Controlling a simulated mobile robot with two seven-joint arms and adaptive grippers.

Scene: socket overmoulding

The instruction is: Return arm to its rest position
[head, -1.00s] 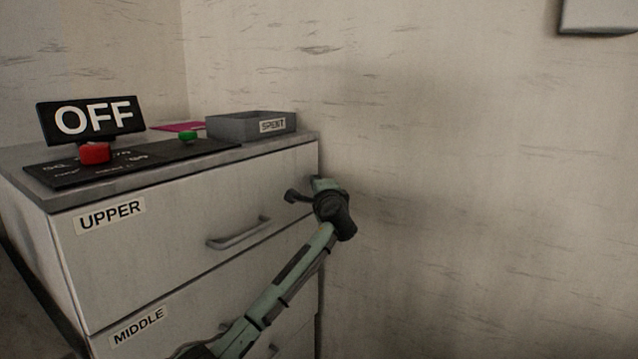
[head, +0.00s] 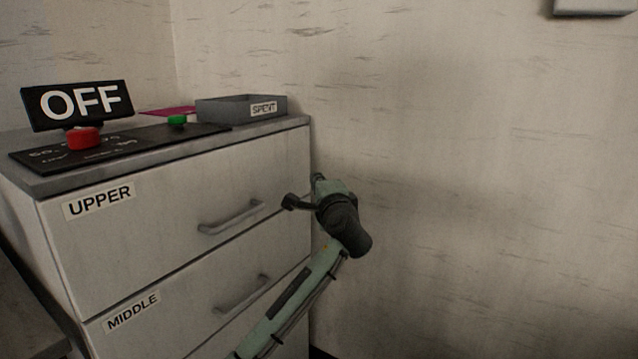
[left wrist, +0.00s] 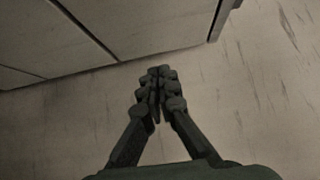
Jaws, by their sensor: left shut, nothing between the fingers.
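My left arm (head: 300,295) rises from the bottom of the head view in front of the drawer cabinet's right side. Its dark and green wrist is bent beside the cabinet's right edge. My left gripper (left wrist: 158,82) shows in the left wrist view with its dark fingers together and nothing between them. The wall fills the view behind the fingers, and the cabinet's edge runs above them. In the head view the gripper is mostly hidden by the wrist. My right gripper is not in view.
The cabinet has an UPPER drawer (head: 150,235) and a MIDDLE drawer (head: 185,312), both shut. On its top stand an OFF sign (head: 78,104), a red button (head: 83,138), a green button (head: 177,120) and a grey SPENT tray (head: 225,112). Open space lies right of the arm, before the wall.

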